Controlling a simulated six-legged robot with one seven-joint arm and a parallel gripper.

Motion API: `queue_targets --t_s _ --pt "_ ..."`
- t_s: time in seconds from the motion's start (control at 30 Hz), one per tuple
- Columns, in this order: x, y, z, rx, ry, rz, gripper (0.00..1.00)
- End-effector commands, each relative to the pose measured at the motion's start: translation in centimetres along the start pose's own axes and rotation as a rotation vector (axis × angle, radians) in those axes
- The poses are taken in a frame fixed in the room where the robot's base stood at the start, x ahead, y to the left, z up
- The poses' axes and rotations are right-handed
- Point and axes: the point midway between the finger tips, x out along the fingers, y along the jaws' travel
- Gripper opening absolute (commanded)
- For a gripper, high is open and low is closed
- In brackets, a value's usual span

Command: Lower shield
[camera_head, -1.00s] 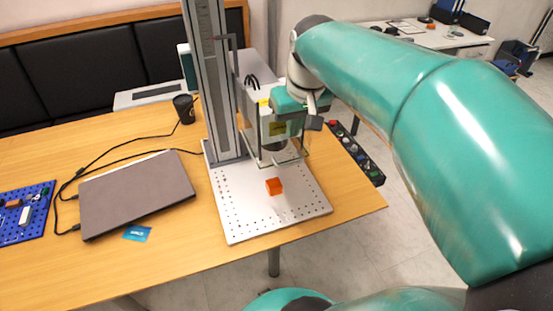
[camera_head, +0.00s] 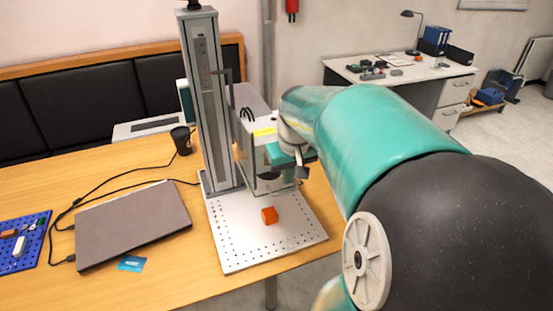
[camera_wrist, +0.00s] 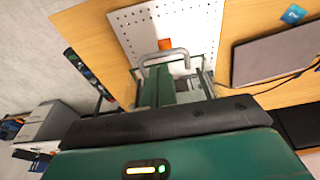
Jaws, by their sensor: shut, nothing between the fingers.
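The laser marker's shield (camera_head: 262,187) is a clear-walled guard with a thin frame under the marking head (camera_head: 262,140). Its lower edge hangs above the perforated metal plate (camera_head: 235,240). In the wrist view a grey U-shaped handle (camera_wrist: 163,53) stands just beyond my gripper (camera_wrist: 160,72). My gripper is shut and empty, close to the handle; I cannot tell whether it touches. In the head view my gripper (camera_head: 300,172) is at the right side of the shield, partly hidden by my arm. An orange cube (camera_head: 269,215) lies on the plate, below the shield.
A tall metal column (camera_head: 210,100) carries the marking head. A closed laptop (camera_head: 132,222), a blue pegboard (camera_head: 25,240) and a black cup (camera_head: 181,139) are on the table to the left. A button panel (camera_wrist: 88,70) shows beside the table in the wrist view.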

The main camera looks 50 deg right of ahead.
Motion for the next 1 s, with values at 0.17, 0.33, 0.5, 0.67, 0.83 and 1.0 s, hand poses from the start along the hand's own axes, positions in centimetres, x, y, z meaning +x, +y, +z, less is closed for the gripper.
queue_targets --t_s 0.17,0.33,0.5,0.67,0.83,1.0 --pt "2.1 -0.2 0.1 -0.002 -0.001 -0.002 0.00" --pt "2.6 -0.4 0.1 -0.004 0.002 -0.001 0.00" --pt "2.6 -0.4 0.1 -0.004 0.002 -0.002 0.00" --pt "2.7 -0.4 0.1 -0.004 0.001 -0.001 0.00" --pt "3.2 -0.6 -0.1 -0.004 -0.001 -0.001 0.00" --pt "4.4 -1.0 -0.6 -0.004 -0.003 0.000 0.00"
